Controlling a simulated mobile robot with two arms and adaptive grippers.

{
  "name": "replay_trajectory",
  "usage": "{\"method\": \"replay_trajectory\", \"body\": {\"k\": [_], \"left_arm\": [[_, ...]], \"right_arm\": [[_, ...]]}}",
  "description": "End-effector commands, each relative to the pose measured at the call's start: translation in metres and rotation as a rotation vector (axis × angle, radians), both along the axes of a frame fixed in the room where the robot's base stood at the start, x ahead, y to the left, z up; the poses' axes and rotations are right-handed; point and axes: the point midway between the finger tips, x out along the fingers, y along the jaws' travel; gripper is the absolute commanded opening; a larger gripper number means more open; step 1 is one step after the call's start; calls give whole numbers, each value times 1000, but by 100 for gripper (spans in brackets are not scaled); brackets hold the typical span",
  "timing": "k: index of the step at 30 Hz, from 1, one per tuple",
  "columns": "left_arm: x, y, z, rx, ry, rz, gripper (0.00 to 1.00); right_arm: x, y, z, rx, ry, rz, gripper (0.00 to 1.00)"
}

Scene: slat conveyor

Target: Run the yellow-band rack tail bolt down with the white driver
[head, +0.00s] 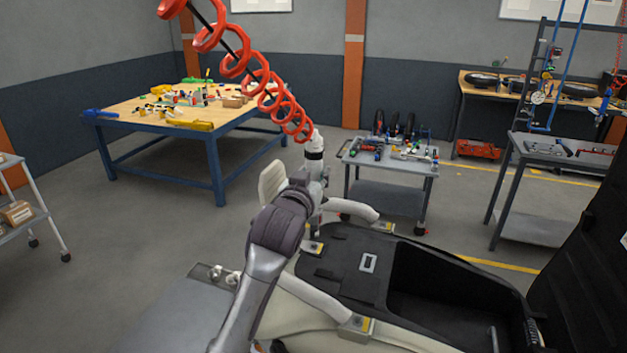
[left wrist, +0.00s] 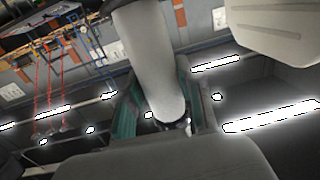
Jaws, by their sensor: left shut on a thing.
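The white driver (head: 315,148) hangs upright at the lower end of the red coiled hose. My left gripper (head: 314,178) is shut on it; in the left wrist view the white driver body (left wrist: 150,60) stands between the two fingers (left wrist: 165,112). The driver's lower end comes down near a cream rail end with a yellow-marked foot (head: 316,247). I cannot tell whether it touches anything there. The tail bolt cannot be made out. My right gripper is not in view.
A black open tub (head: 440,285) lies right of the rails. A cream backrest-like part (head: 272,182) stands just left of my gripper. The red coiled hose (head: 235,55) runs up left. A tool cart (head: 390,158) and a wooden-topped table (head: 190,105) stand behind.

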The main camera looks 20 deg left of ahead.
Motion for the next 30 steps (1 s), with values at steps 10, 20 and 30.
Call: {"method": "replay_trajectory", "body": {"k": [10, 20, 30], "left_arm": [[0, 0, 28, -1, -2, 0, 0], [0, 0, 40, 0, 0, 0, 0], [0, 0, 40, 0, 0, 0, 0]], "right_arm": [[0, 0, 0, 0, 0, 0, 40], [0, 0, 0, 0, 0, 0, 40], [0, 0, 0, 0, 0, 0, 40]]}}
